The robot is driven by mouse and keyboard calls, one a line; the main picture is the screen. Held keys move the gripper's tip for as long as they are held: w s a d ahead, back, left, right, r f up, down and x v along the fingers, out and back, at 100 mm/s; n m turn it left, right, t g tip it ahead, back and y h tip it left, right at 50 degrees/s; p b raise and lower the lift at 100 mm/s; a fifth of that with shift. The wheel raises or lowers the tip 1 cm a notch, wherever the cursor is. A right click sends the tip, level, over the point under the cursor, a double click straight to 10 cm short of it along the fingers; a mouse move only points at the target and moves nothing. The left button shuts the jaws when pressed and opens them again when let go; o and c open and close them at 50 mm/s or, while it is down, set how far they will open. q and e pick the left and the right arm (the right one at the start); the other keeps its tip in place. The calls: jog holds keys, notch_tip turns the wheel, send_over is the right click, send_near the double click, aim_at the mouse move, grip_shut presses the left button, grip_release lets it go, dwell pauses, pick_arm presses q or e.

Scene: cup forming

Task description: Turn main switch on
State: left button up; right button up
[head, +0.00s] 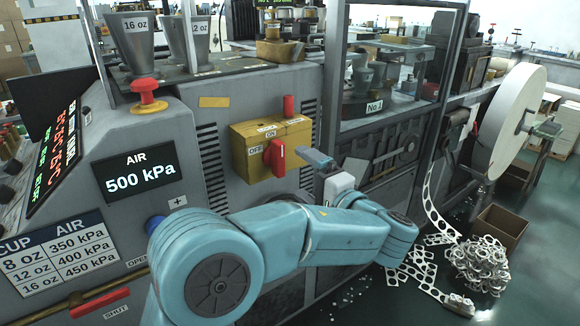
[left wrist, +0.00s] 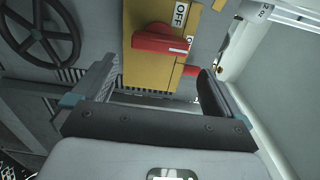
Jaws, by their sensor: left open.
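The main switch is a yellow box (head: 242,158) on the grey machine front, with a red rotary handle (head: 275,158) on its face. OFF is printed to the left of the handle and ON above it. In the head view the handle stands about upright. My left gripper (head: 318,160) is just right of the box, open and empty. In the left wrist view the red handle (left wrist: 160,40) lies beyond the gap between the open fingers (left wrist: 157,85), apart from them. The OFF label shows beside it. My right gripper is not in view.
A red emergency button (head: 148,92) stands on the console to the left. A display (head: 140,178) reads AIR 500 kPa. A red pin (head: 289,105) sticks up on the box's top. A handwheel (left wrist: 40,32) shows in the left wrist view. Cup scrap (head: 480,262) lies on the right floor.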

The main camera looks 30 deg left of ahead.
pick_arm(q)
jog(key=v, duration=0.8)
jog(key=shift+d, duration=0.3)
jog(key=shift+s, duration=0.1)
